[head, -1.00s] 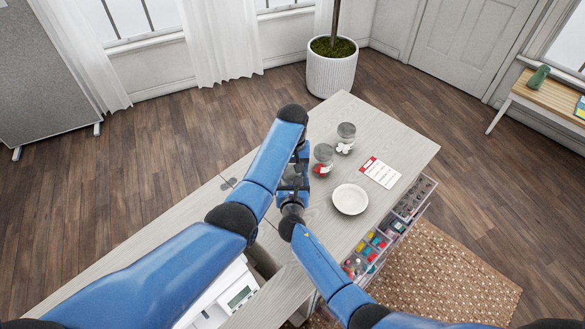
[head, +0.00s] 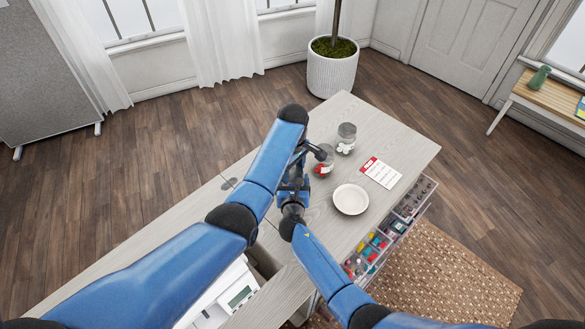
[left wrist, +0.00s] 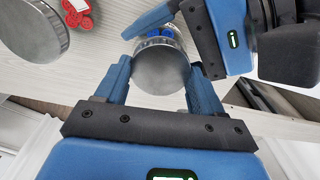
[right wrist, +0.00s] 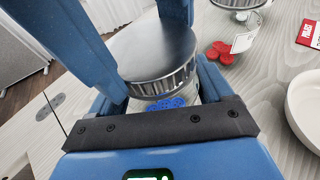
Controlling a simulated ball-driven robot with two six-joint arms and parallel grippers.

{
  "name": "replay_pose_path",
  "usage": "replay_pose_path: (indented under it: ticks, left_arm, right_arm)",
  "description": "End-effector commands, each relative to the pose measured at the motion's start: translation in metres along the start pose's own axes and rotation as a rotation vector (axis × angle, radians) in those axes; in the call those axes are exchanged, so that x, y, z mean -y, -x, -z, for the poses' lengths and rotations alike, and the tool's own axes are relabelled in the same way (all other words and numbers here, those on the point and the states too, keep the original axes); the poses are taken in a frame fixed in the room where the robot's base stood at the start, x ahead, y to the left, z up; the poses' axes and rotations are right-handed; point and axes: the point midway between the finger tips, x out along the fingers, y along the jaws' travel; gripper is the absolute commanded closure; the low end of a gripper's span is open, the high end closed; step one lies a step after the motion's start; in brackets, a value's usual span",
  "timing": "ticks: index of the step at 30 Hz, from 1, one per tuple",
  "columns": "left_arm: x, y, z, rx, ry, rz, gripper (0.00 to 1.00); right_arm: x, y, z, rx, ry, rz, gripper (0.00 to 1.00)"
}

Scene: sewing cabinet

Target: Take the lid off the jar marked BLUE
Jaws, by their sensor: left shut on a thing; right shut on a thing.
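The jar with blue contents (right wrist: 165,104) shows in the right wrist view under a round metal lid (right wrist: 152,50). Its label is not readable. My left gripper (left wrist: 160,68) is shut on the lid, one finger on each side. My right gripper (right wrist: 162,90) is shut on the glass body below. The lid sits at the jar's top; I see no clear gap between them. In the left wrist view the blue contents (left wrist: 158,32) peek out beyond the lid's rim. In the head view my arms hide this jar.
A lidded jar with red contents (head: 325,163) stands close by, and one with white contents (head: 346,138) stands behind it. A white dish (head: 350,199) and a red-and-white card (head: 381,172) lie to the right. An open drawer (head: 400,225) of coloured items juts from the table's front.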

Motion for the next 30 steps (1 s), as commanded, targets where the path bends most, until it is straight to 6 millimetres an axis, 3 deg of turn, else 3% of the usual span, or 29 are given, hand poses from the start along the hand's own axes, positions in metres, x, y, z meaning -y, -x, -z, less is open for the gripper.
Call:
replay_pose_path:
  ticks: [30]
  left_arm:
    - [0.000, 0.021, 0.000, 0.000, -0.002, 0.000, 0.69]
  right_arm:
    - [0.001, 0.000, 0.001, -0.002, 0.000, 0.001, 1.00]
